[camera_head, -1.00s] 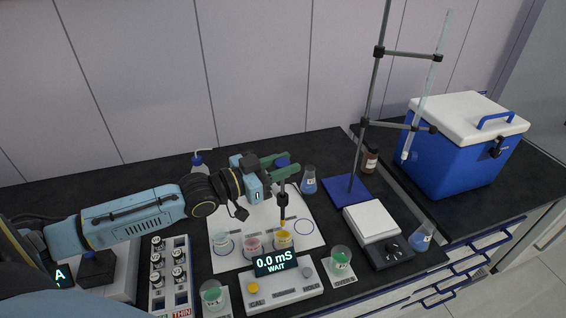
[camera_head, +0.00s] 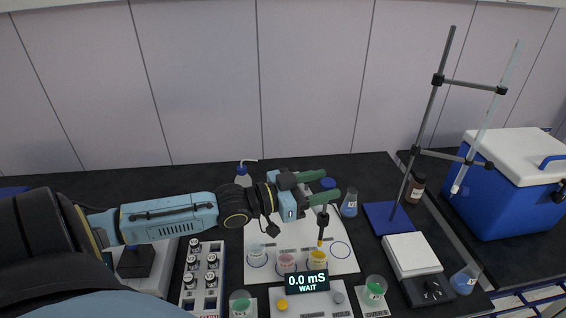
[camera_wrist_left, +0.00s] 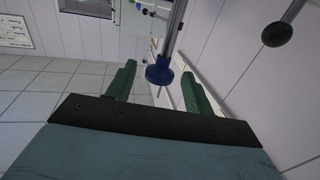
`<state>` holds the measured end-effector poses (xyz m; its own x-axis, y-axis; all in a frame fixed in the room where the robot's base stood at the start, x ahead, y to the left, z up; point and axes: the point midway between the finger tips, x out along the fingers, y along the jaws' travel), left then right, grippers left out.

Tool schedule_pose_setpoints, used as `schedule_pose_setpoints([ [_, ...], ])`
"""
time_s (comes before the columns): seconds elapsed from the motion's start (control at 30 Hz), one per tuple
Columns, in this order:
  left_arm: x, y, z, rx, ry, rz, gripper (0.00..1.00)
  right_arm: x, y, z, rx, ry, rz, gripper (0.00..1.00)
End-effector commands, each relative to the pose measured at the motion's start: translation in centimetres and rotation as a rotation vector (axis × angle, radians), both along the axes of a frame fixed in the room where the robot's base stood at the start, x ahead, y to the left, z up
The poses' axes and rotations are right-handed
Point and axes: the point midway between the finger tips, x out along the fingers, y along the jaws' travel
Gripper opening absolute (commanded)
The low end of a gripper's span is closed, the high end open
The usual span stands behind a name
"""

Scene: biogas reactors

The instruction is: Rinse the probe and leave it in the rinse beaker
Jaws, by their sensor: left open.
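My left gripper (camera_head: 332,184) has two green fingers spread apart above the white mat (camera_head: 290,236). The dark probe (camera_head: 322,222) stands nearly upright just below them, its yellowish lower end at the yellow beaker (camera_head: 317,260). I cannot tell whether the tip is inside. A blue round top (camera_head: 328,183) shows between the fingers; I cannot tell whether it belongs to the probe. The left wrist view shows a blue disc-like piece (camera_wrist_left: 160,75) with a grey shaft between the open fingers. A clear beaker (camera_head: 257,255) and a pink beaker (camera_head: 286,263) stand left of the yellow one. My right gripper is not seen.
The meter (camera_head: 307,283) reads 0.0 mS WAIT in front of the beakers. An empty blue circle (camera_head: 341,250) is at the mat's right. A flask (camera_head: 349,205), stand (camera_head: 390,218), balance (camera_head: 413,255), vial rack (camera_head: 203,280) and green beaker (camera_head: 375,289) surround the mat.

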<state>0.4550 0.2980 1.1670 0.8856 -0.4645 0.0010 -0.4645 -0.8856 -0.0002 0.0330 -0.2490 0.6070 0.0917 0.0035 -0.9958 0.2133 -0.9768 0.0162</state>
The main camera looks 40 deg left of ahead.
Motion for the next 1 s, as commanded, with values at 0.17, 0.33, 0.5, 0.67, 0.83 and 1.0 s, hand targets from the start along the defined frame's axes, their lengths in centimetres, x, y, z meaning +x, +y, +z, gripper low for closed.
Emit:
schedule_pose_setpoints([
  [0.17, -2.2, 1.0, -0.2, 0.001, 0.005, -0.001, 0.52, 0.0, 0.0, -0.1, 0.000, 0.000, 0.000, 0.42],
  [0.33, -3.9, 2.0, -0.1, 0.001, 0.004, -0.001, 0.52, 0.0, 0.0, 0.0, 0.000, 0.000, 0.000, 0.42],
  [0.5, -5.7, 2.9, -0.1, 0.002, 0.004, -0.002, 0.52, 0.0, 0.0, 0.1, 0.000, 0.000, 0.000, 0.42],
  [0.67, -7.2, 3.7, 0.0, 0.001, 0.003, -0.001, 0.52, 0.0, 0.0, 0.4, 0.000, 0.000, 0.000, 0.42],
  [0.83, -8.7, 4.5, 0.0, 0.000, 0.002, 0.000, 0.52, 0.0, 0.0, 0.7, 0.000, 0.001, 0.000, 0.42],
  [1.0, -9.7, 5.1, 0.1, 0.000, -0.001, -0.001, 0.52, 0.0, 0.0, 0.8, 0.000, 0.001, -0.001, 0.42],
])
